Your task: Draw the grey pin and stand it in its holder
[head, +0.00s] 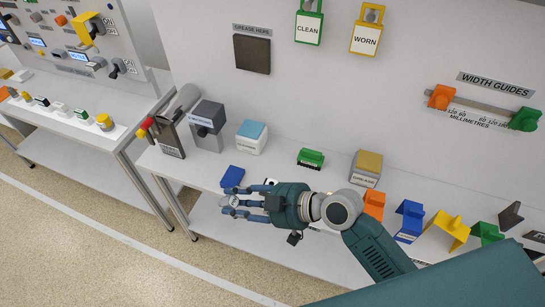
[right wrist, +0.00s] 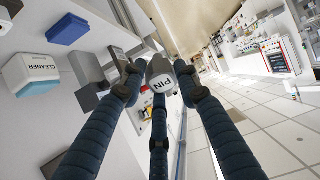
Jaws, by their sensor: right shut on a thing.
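My right gripper (head: 234,203) is over the front edge of the white bench, its fingers pointing left. It is shut on the grey pin (right wrist: 160,70), whose pale end marked PIN faces the right wrist camera between the three dark fingertips (right wrist: 154,88). In the head view only a small pale part of the pin (head: 230,213) shows among the fingers; the rest is hidden. I cannot tell which item is the pin's holder, as the small labels are unreadable. My left gripper is not in view.
Behind my gripper lie a blue block (head: 232,177), a cleaner block (head: 252,136), a green brush (head: 310,157) and a yellow-topped block (head: 368,168). Grey boxes (head: 207,122) stand at the left of the bench. Coloured angled pieces (head: 410,220) stand at the right. Floor is clear in front.

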